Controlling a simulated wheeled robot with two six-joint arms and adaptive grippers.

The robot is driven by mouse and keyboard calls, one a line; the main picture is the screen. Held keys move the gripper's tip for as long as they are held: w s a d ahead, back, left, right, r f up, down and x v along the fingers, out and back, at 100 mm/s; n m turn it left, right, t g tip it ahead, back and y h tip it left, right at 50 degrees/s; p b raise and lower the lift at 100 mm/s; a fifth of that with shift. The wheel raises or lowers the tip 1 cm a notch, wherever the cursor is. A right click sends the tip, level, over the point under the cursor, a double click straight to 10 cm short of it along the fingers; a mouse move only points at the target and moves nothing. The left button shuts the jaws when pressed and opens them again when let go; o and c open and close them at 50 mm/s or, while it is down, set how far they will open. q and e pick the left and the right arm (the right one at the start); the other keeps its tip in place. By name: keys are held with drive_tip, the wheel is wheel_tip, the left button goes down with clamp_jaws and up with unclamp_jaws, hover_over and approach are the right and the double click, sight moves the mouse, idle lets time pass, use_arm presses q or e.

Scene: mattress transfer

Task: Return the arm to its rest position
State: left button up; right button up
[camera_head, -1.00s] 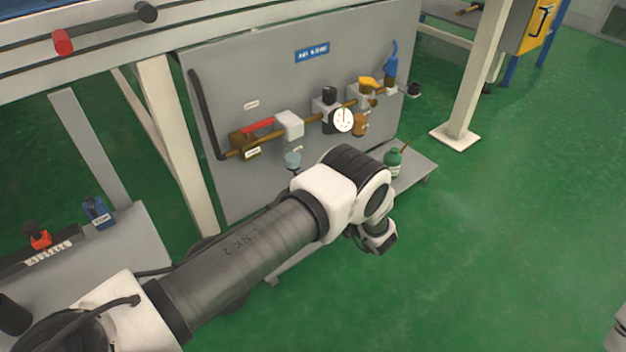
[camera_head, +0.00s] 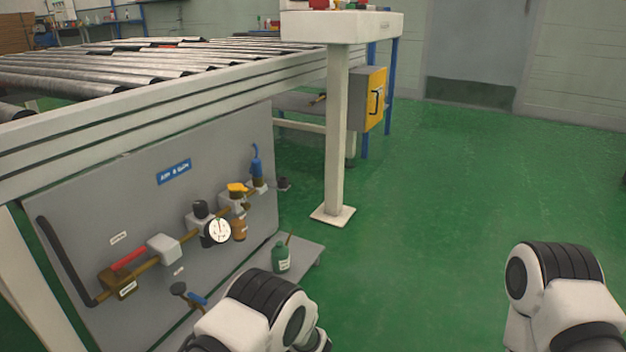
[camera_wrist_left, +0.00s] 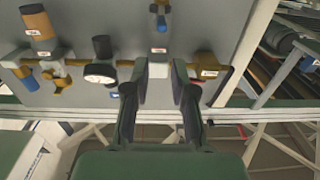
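My left arm (camera_head: 262,318) shows only as a white and black joint at the bottom of the head view, in front of the grey panel's lower edge. Its gripper is outside the head view. In the left wrist view my left gripper (camera_wrist_left: 162,78) has its two dark fingers apart, with panel visible between them and nothing held. My right arm (camera_head: 560,290) shows as a joint at the lower right of the head view, over green floor. Its gripper is out of frame.
The grey valve panel (camera_head: 100,190) carries a brass pipe, a gauge (camera_head: 217,231) and valves. A green bottle (camera_head: 281,257) stands on the low shelf. A roller conveyor (camera_head: 150,68) runs above. A white post (camera_head: 335,140) stands beyond. The floor to the right is clear.

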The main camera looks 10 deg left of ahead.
use_arm(q)
drive_tip(key=s+a+r+m+t+h+p, duration=0.1)
drive_tip(key=s+a+r+m+h+p, duration=0.1)
drive_tip(key=a+r+m+p, duration=0.3)
drive_tip(key=s+a+r+m+t+h+p, duration=0.1)
drive_tip(key=s+a+p, duration=0.15)
drive_tip(key=a, duration=0.55)
drive_tip(key=s+d+f+m+g+h+p, duration=0.1)
drive_tip(key=s+d+f+m+g+h, duration=0.3)
drive_tip(key=s, duration=0.6)
drive_tip(key=s+d+f+m+g+h+p, duration=0.15)
drive_tip(key=s+d+h, duration=0.3)
drive_tip(key=s, duration=0.65)
drive_tip(key=s+d+f+m+g+h, duration=0.2)
drive_tip(key=s+d+g+h, duration=0.15)
drive_tip(key=s+h, duration=0.45)
wheel_tip(320, 180, up, 38)
drive_tip(key=s+y+p, duration=0.1)
drive_tip(key=y+p, duration=0.1)
drive_tip(key=p, duration=3.6)
drive_tip(key=shift+s+t+y, duration=0.3)
drive_tip(key=shift+s+y, duration=0.05)
